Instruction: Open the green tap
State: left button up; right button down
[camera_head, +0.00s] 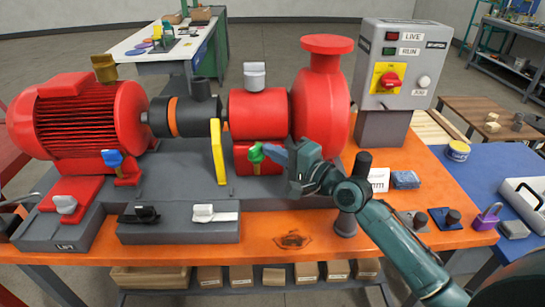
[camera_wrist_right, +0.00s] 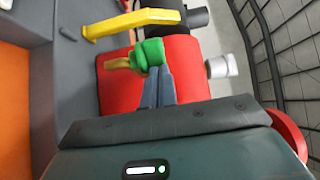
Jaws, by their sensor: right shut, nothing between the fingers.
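The green tap (camera_head: 257,152) is on the front of the red pump block, below the red cylinder. It also shows in the right wrist view (camera_wrist_right: 150,52), with a brass-coloured stub (camera_wrist_right: 117,63) on its left side. My right gripper (camera_head: 270,150) reaches in from the right, its fingers shut and empty. Their tips are at the green tap's right side in the head view and just below it in the wrist view (camera_wrist_right: 158,80). They look to be touching it or very close; I cannot tell which. My left gripper is out of view.
A yellow bar (camera_head: 218,152) stands just left of the green tap. A blue tap (camera_head: 112,158), a black lever (camera_head: 140,214) and a white lever (camera_head: 207,212) are on the grey skid. The control box (camera_head: 400,65) stands at the right. The orange bench front (camera_head: 200,255) is mostly clear.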

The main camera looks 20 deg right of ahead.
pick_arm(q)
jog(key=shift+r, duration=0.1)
pick_arm(e)
jog(key=shift+w+d, duration=0.2)
jog(key=shift+w, duration=0.15)
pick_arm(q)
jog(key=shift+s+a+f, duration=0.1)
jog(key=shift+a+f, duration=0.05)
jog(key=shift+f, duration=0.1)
pick_arm(e)
jog(key=shift+w, duration=0.2)
pick_arm(q)
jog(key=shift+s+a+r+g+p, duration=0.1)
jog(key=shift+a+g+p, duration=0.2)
jog(key=shift+p, duration=0.9)
pick_arm(e)
notch_tip(320, 180, up, 10)
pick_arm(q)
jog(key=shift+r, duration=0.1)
